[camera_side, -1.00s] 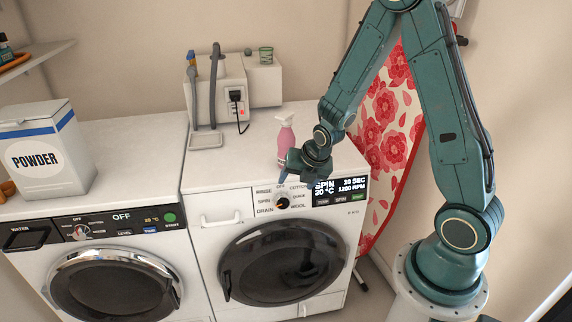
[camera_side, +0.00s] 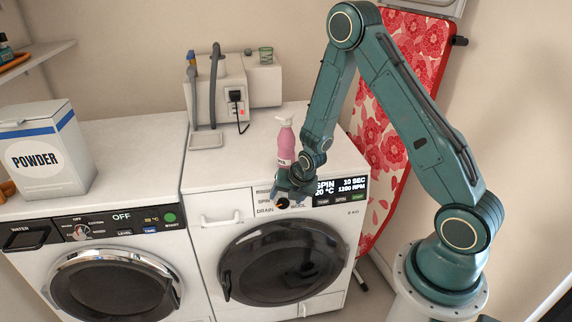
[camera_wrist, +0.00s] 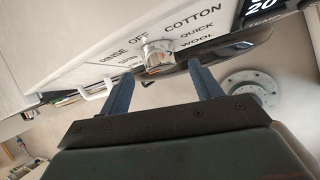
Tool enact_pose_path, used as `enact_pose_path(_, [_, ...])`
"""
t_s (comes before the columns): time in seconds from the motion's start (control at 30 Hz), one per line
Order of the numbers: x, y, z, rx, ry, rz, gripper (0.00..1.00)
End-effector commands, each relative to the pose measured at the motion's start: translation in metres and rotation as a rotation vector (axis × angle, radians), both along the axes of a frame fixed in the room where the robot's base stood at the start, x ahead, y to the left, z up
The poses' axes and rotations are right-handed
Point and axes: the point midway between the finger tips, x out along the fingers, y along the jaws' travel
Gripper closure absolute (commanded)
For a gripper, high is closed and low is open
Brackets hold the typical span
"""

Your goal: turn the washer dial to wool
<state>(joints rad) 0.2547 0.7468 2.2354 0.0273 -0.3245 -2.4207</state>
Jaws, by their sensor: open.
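The washer dial (camera_wrist: 158,54) is a small silver knob on the right washer's front panel, seen in the wrist view. Labels around it read rinse, off, cotton, quick and wool, with the wool label (camera_wrist: 198,44) to its right. Its pointer direction is not clear. My gripper (camera_wrist: 161,70) is open, with one blue finger on each side of the dial and a gap to it. In the side view my gripper (camera_side: 291,190) is in front of the panel and hides most of the dial (camera_side: 283,203). The display (camera_side: 340,187) reads SPIN, 20 °C, 1200 RPM.
A patterned ironing board (camera_side: 395,115) leans at right.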

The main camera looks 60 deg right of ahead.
Motion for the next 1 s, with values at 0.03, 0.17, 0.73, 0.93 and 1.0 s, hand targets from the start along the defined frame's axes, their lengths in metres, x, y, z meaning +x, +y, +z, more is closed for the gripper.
enact_pose_path(0.03, [0.002,-0.001,-0.006,0.001,0.003,0.000,0.36])
enact_pose_path(0.17, [0.008,-0.003,-0.016,0.000,0.001,0.000,0.36])
enact_pose_path(0.73, [0.015,-0.005,-0.031,0.000,0.000,0.000,0.36])
enact_pose_path(0.93, [0.015,-0.005,-0.031,0.000,0.000,0.000,0.66])
enact_pose_path(1.0, [0.015,-0.005,-0.031,0.000,0.000,0.000,0.79])
